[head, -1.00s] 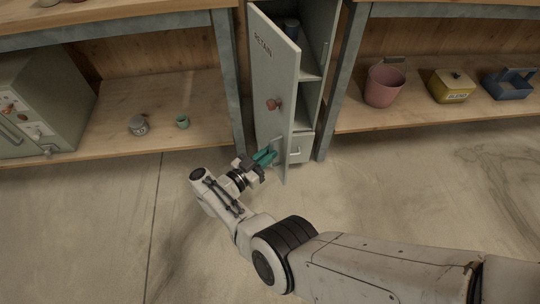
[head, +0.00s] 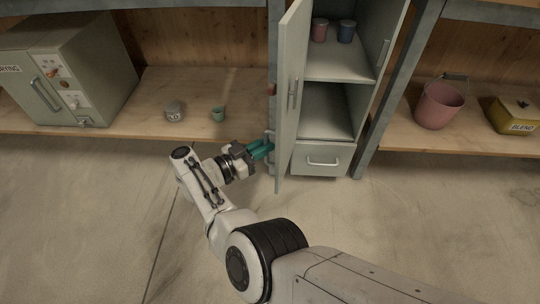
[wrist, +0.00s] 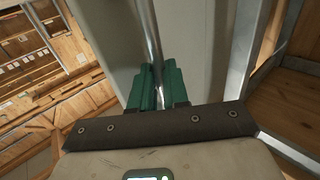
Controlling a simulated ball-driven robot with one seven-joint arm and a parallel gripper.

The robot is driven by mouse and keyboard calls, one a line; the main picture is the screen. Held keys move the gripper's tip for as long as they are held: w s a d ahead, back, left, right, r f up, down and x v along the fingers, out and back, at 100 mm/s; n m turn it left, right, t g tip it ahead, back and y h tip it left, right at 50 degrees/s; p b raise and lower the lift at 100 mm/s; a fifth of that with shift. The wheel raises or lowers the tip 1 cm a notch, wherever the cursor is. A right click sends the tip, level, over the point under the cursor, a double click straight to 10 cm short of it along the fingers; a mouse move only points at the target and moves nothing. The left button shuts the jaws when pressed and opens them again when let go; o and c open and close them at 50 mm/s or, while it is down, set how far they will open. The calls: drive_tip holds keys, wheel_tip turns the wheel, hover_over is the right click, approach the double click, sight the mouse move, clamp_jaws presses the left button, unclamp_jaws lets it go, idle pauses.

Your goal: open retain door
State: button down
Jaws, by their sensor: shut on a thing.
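The retain door (head: 291,120) is a tall grey-green cabinet door. It stands wide open, seen almost edge-on, and its label does not show now. My gripper (head: 262,150) is at the lower outer face of the door, with its teal fingers shut on the metal door handle (head: 270,137). In the wrist view the handle (wrist: 151,35) is an upright bar running between the teal fingers (wrist: 157,88), in front of the door panel (wrist: 203,40).
The open cabinet shows a shelf (head: 335,66) with a pink cup (head: 320,31) and a blue cup (head: 346,32), and a drawer (head: 321,160) below. A shelf bench stands left with a grey machine (head: 75,75). A pink bucket (head: 440,105) stands right. The near floor is clear.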

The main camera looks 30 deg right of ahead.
drive_tip(key=shift+w+d+r, duration=0.15)
drive_tip(key=shift+w+d, duration=0.1)
drive_tip(key=shift+w, duration=0.1)
drive_tip(key=c, duration=1.1)
unclamp_jaws()
drive_tip(key=shift+d, duration=0.15)
drive_tip(key=shift+s, duration=0.1)
drive_tip(key=a+b, duration=0.1)
drive_tip(key=a, duration=0.2)
drive_tip(key=s+a+b, duration=0.1)
drive_tip(key=a, duration=0.3)
drive_tip(key=a+b, duration=0.2)
drive_tip(key=a, duration=0.2)
drive_tip(key=shift+s, duration=0.25)
